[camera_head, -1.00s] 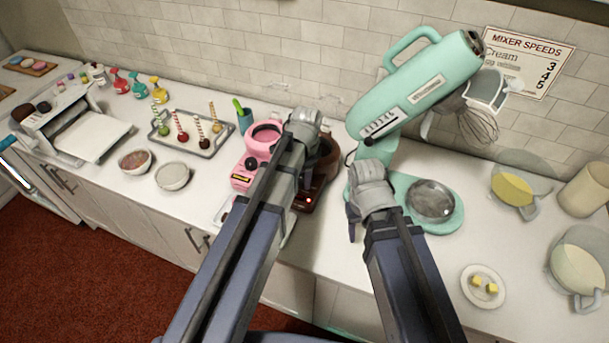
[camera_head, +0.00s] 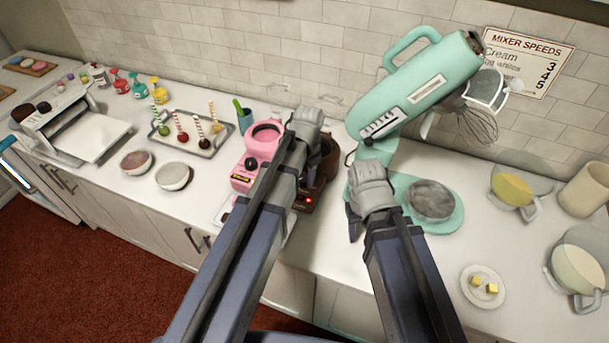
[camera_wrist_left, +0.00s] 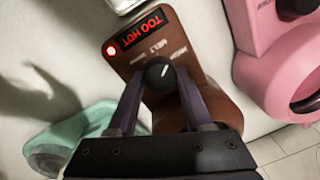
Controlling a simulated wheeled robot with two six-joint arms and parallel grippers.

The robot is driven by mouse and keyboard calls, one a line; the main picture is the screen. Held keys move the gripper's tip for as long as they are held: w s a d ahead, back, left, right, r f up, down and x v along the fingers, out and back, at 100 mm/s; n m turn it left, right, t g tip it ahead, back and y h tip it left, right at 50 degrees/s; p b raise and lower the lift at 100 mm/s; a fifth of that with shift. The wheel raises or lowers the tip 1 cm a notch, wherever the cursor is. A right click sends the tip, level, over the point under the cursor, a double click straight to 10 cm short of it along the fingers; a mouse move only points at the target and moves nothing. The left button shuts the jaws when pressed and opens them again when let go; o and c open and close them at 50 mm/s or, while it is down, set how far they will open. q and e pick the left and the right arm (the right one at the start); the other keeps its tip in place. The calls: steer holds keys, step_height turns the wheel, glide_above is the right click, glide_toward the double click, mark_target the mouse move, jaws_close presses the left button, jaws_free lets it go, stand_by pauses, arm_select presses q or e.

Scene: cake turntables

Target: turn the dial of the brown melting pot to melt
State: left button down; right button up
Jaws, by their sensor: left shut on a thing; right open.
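The brown melting pot (camera_head: 329,160) stands on the counter, mostly hidden behind my left arm in the head view. In the left wrist view its brown body (camera_wrist_left: 182,55) shows a lit "TOO HOT" sign (camera_wrist_left: 141,30), a red light and the labels HIGH, MELT and a blurred third one. My left gripper (camera_wrist_left: 160,78) is shut on the black dial (camera_wrist_left: 159,71), one finger at each side. The dial's white mark points up and right, toward the HIGH and MELT lettering; which one exactly I cannot tell. My right gripper (camera_head: 355,225) is open and empty, left of the mint mixer's bowl.
A pink melting pot (camera_head: 262,140) stands close on the left of the brown one; it also shows in the left wrist view (camera_wrist_left: 262,45). The mint mixer (camera_head: 415,90) stands on the right.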

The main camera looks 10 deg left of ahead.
mark_target(306, 178)
arm_select(q)
steer(key=n, duration=0.5)
stand_by(0.6)
steer(key=shift+c, duration=1.5)
jaws_free()
steer(key=shift+r, duration=0.1)
arm_select(e)
steer(key=shift+r, duration=0.1)
arm_select(q)
steer(key=r+p, duration=0.7)
steer(key=p, duration=0.1)
steer(key=shift+d+r, duration=0.25)
steer(key=shift+r, duration=0.1)
arm_select(e)
step_height(306, 178, up, 8)
arm_select(q)
steer(key=shift+f, duration=0.1)
arm_select(e)
steer(key=shift+f, duration=0.2)
